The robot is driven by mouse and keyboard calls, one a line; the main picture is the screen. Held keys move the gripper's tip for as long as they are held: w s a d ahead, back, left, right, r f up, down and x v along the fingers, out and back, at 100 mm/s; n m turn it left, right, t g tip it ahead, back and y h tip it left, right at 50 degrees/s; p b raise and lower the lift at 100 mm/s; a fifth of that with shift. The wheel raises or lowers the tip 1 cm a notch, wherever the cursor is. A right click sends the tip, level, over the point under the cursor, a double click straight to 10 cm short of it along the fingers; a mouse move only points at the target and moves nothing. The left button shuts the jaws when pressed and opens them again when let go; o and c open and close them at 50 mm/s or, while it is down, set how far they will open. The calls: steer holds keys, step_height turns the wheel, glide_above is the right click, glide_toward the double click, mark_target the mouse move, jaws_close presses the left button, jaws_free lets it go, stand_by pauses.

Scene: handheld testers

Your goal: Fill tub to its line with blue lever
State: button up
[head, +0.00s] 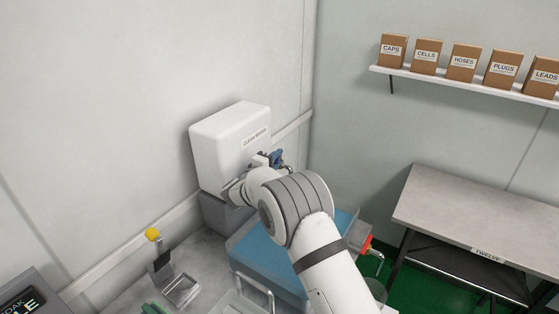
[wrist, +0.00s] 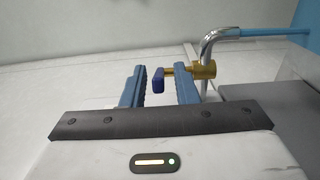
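The blue lever (wrist: 158,80) shows in the wrist view, on a brass valve (wrist: 204,70) joined to a bent chrome pipe (wrist: 206,47). My gripper (wrist: 160,68) is open, with the lever between its two blue fingers and a visible gap on the left. The brass stem runs behind or past the right fingertip; contact cannot be told. In the head view my gripper (head: 277,158) is at the front of the white CLEAN WATER tank (head: 222,138), and my wrist hides the lever. A clear container (head: 377,290), perhaps the tub, is partly hidden by my arm; its line and level cannot be seen.
A blue-topped block (head: 262,252) lies below my arm. A red-handled tap (head: 367,244) is right of it. A metal dish (head: 181,290) and a yellow-knobbed device (head: 153,236) are at left. A grey table (head: 480,215) and a shelf of boxes (head: 460,83) are at right.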

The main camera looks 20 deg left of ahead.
steer(key=shift+o, duration=0.2)
steer(key=shift+d, duration=0.1)
steer(key=b+v, duration=0.1)
steer(key=v, duration=0.6)
steer(key=shift+s, duration=0.35)
